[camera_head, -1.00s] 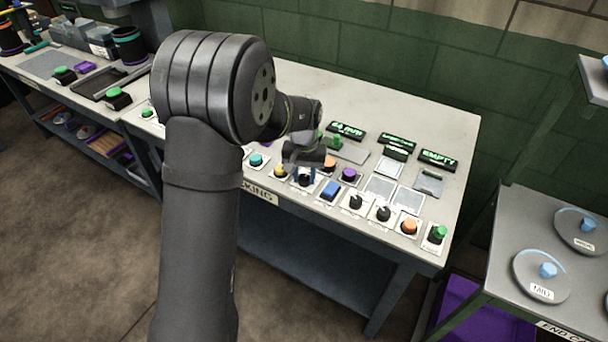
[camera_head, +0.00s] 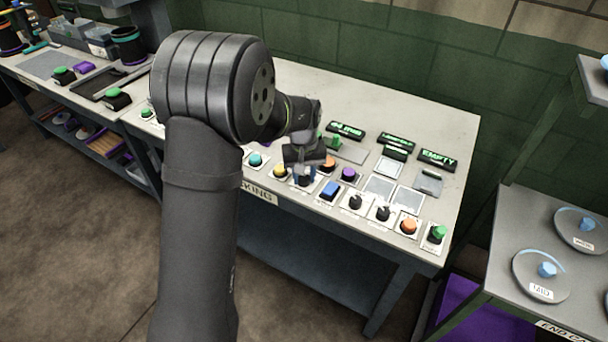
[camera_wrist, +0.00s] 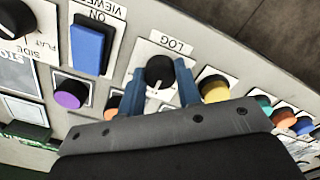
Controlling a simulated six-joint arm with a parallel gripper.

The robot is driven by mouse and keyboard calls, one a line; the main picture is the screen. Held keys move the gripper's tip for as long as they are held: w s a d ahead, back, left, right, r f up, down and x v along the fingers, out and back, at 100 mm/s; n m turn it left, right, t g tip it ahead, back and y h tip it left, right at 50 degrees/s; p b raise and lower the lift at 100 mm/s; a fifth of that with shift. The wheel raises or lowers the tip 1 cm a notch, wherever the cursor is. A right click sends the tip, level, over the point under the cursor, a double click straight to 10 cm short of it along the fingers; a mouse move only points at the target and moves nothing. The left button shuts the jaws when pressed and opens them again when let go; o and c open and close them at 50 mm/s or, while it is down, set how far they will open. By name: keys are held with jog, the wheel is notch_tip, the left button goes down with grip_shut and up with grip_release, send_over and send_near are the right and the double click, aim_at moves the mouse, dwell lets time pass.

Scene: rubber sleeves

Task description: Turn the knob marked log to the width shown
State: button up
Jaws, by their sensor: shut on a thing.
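The black knob marked LOG (camera_wrist: 160,72) sits on a white plate on the bench panel, with its label on the side away from my gripper in the wrist view. My gripper (camera_wrist: 161,84) has its two blue fingers on either side of this knob, shut on it. A white pointer line shows on the knob, towards my gripper's palm. In the head view my gripper (camera_head: 304,172) is over the front row of controls and hides most of the knob. A lit green display (camera_head: 346,131) stands behind it; its text is too small to read surely.
A yellow button (camera_wrist: 214,88) and a blue switch marked viewer (camera_wrist: 90,44) flank the knob closely. An orange button (camera_head: 329,163) and a purple button (camera_head: 348,175) are near. More knobs (camera_head: 383,213) stand to the right.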

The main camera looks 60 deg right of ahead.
aim_at(304, 178)
jog(key=o, duration=1)
jog(key=shift+r, duration=0.1)
notch_tip(304, 178, up, 17)
jog(key=shift+r, duration=0.2)
jog(key=shift+f, duration=0.1)
notch_tip(304, 178, down, 17)
jog(key=shift+f, duration=0.2)
dwell(0.4)
